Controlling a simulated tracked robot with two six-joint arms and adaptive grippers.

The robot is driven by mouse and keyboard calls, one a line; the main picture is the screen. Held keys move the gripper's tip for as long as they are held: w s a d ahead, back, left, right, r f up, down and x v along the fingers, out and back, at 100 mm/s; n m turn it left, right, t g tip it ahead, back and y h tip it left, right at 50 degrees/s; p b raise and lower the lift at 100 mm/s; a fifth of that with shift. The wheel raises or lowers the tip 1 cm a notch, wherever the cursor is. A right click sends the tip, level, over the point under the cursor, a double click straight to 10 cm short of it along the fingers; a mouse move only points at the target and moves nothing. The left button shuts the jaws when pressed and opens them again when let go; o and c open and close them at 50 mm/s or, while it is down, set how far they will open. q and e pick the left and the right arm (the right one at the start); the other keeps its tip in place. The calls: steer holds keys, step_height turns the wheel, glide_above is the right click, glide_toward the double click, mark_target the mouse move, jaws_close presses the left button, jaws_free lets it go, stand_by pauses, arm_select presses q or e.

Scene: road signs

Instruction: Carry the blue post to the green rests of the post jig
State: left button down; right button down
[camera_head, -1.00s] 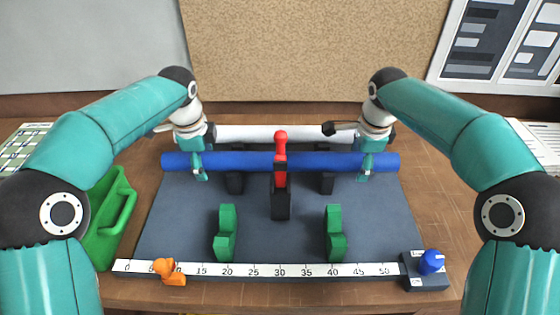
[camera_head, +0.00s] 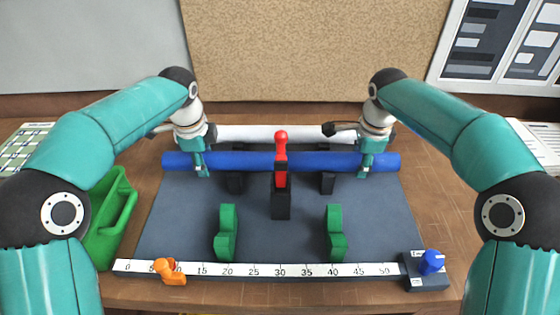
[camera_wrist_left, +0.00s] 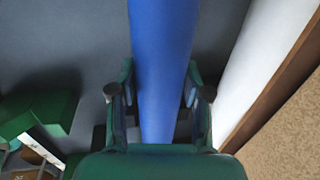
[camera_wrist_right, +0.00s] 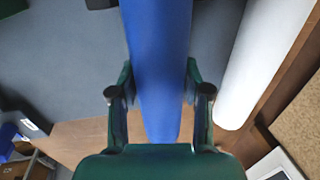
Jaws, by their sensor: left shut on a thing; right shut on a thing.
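The blue post (camera_head: 240,161) lies level across the back of the dark jig board (camera_head: 180,235), over two black rests (camera_head: 327,182). I cannot tell whether it touches them. My left gripper (camera_head: 202,170) is shut on the post near its left end; in the left wrist view the post (camera_wrist_left: 162,60) runs between its fingers. My right gripper (camera_head: 365,170) is shut on it near the right end; the right wrist view shows the post's end (camera_wrist_right: 160,125). Two green rests (camera_head: 226,235) (camera_head: 336,235) stand empty nearer the front.
A red-handled clamp (camera_head: 281,150) on a black base stands mid-board. A white post (camera_head: 255,133) lies behind the blue one. A scale (camera_head: 255,270) with an orange stop (camera_head: 170,272) and a blue knob (camera_head: 432,262) line the front. A green bin (camera_head: 110,215) stands left.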

arm_select(q)
steer(key=shift+r, duration=0.15)
arm_select(e)
steer(key=shift+w+r, duration=0.1)
steer(key=shift+r, duration=0.05)
